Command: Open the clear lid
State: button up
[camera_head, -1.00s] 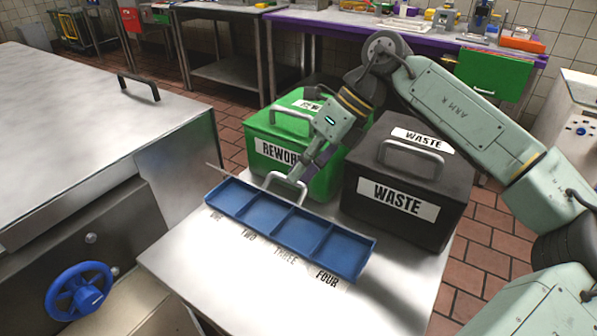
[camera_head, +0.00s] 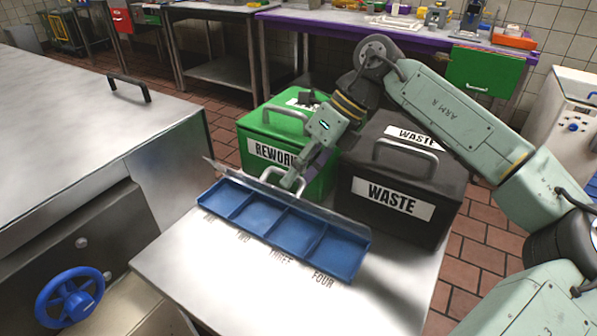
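The blue tray (camera_head: 342,256) with several compartments sits on the metal table. The clear lid (camera_head: 330,213) shows as a thin greyish strip, raised along the tray's far edge, with the compartments uncovered. A metal handle (camera_head: 271,171) shows at the lid's upper edge. My gripper (camera_head: 291,182) reaches down from behind, with its tip at this handle. The fingers are small and overlap the handle, so I cannot tell whether they are shut on it.
A green REWORK bin (camera_head: 262,130) and a black WASTE bin (camera_head: 440,185) stand close behind the tray. A metal cabinet (camera_head: 80,100) with a blue wheel (camera_head: 70,297) is at left. The table (camera_head: 200,270) is clear in front of the tray.

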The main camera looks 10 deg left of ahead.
jog(key=shift+r, duration=0.15)
jog(key=v, duration=1.1)
jog(key=shift+d+r, duration=0.25)
jog(key=shift+d, duration=0.05)
jog(key=shift+w, duration=0.1)
jog(key=shift+c, duration=0.4)
